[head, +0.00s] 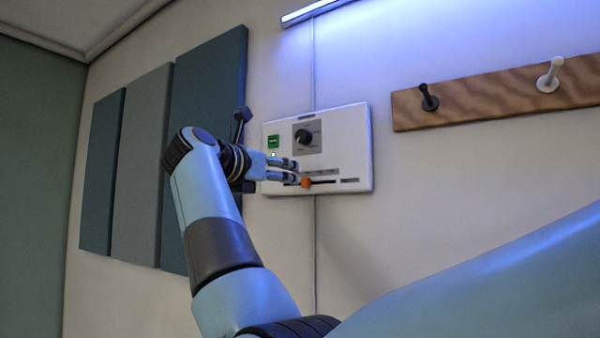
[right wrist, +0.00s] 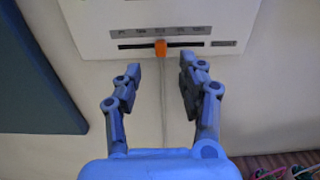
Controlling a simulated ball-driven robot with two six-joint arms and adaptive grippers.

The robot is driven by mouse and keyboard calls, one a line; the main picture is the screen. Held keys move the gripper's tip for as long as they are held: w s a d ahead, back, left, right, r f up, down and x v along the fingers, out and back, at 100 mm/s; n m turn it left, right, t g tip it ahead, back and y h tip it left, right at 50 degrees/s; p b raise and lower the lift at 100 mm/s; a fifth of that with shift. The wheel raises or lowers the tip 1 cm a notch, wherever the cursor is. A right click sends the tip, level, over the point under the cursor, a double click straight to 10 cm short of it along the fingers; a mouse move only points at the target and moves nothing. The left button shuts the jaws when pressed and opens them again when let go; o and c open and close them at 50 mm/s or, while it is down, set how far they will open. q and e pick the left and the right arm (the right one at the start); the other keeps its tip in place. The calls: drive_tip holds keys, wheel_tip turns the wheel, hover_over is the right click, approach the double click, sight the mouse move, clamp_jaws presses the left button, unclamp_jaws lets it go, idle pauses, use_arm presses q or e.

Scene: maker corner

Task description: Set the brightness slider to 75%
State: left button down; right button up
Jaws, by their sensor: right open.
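The brightness slider's orange knob (head: 305,182) sits in a dark horizontal slot on the white wall panel (head: 350,150). In the right wrist view the knob (right wrist: 160,48) stands near the middle of the slot (right wrist: 190,44), below a grey scale strip (right wrist: 160,32) whose markings are too small to read surely. My right gripper (head: 298,172) is at the panel, just left of the knob in the head view. In the right wrist view the right gripper (right wrist: 161,70) is open, its fingers either side of the knob's line and short of it, with nothing between them. My left gripper is not in view.
The panel also has a black rotary dial (head: 303,136) and a green label (head: 273,141). A wooden rail (head: 500,95) with pegs hangs to the right. Dark acoustic panels (head: 205,110) hang to the left. A cable runs down the wall below the panel.

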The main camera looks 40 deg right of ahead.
sight(303, 178)
drive_tip(key=p+x, duration=0.2)
drive_tip(key=x, duration=0.4)
drive_tip(key=shift+d+r+p, duration=0.15)
drive_tip(key=shift+d+p, duration=0.15)
drive_tip(key=shift+p, duration=0.05)
drive_tip(key=shift+w+d, duration=0.4)
drive_tip(key=shift+d, duration=0.2)
clamp_jaws()
